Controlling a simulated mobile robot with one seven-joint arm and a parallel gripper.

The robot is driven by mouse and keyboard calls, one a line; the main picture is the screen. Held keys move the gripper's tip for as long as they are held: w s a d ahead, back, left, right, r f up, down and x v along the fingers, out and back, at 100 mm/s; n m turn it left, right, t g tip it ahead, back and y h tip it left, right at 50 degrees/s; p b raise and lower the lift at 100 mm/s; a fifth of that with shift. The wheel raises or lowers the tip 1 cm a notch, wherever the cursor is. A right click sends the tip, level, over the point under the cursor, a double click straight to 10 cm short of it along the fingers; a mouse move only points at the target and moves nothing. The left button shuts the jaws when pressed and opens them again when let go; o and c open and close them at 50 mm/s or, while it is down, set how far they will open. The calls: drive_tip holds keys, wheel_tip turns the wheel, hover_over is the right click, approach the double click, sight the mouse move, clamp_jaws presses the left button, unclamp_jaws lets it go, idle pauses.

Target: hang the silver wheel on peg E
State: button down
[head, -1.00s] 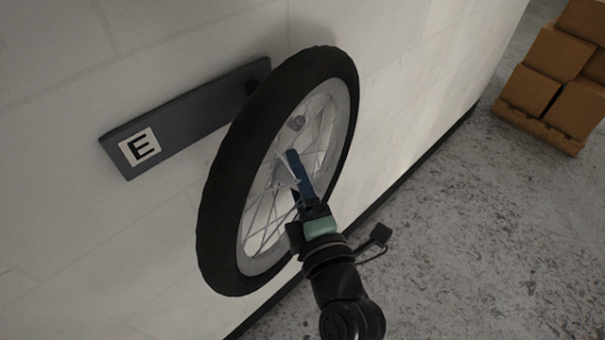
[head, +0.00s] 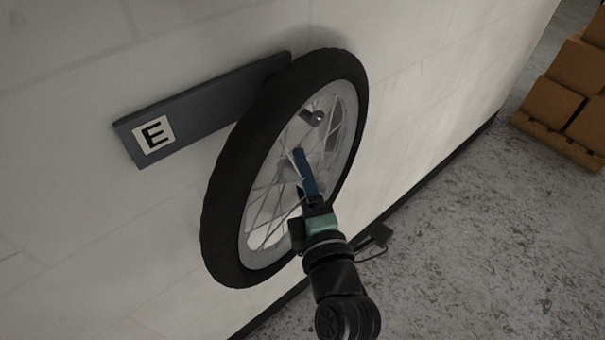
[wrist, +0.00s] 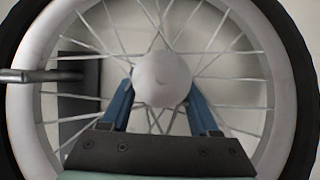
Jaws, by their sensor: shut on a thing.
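The silver wheel (head: 226,200) has a black tyre, a silver rim and thin spokes. It hangs upright, close to the wall and roughly parallel to it. My gripper (head: 302,165) is shut on its hub, and the blue fingers flank the pale hub (wrist: 161,79) in the wrist view. Peg E (head: 313,117) shows through the wheel's upper opening, between spokes and inside the rim. In the wrist view the grey peg (wrist: 35,76) passes in front of the rim at left. Whether the rim rests on the peg I cannot tell.
The dark backing board (head: 205,105) with the letter E label (head: 154,134) is on the pale wall, partly hidden by the wheel. Cardboard boxes (head: 556,108) stand on a pallet at far right. The grey floor (head: 470,240) between is clear.

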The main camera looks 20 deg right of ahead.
drive_tip(key=shift+r, duration=0.3)
drive_tip(key=shift+c, duration=0.6)
unclamp_jaws()
drive_tip(key=shift+o, duration=0.4)
drive_tip(key=shift+f, duration=0.5)
drive_tip(key=s+a+b, duration=0.1)
drive_tip(key=s+b, duration=0.1)
drive_tip(key=s, duration=1.1)
drive_tip(key=shift+a+r+b, duration=0.2)
drive_tip(key=shift+r+b, duration=0.1)
drive_tip(key=shift+b, duration=0.1)
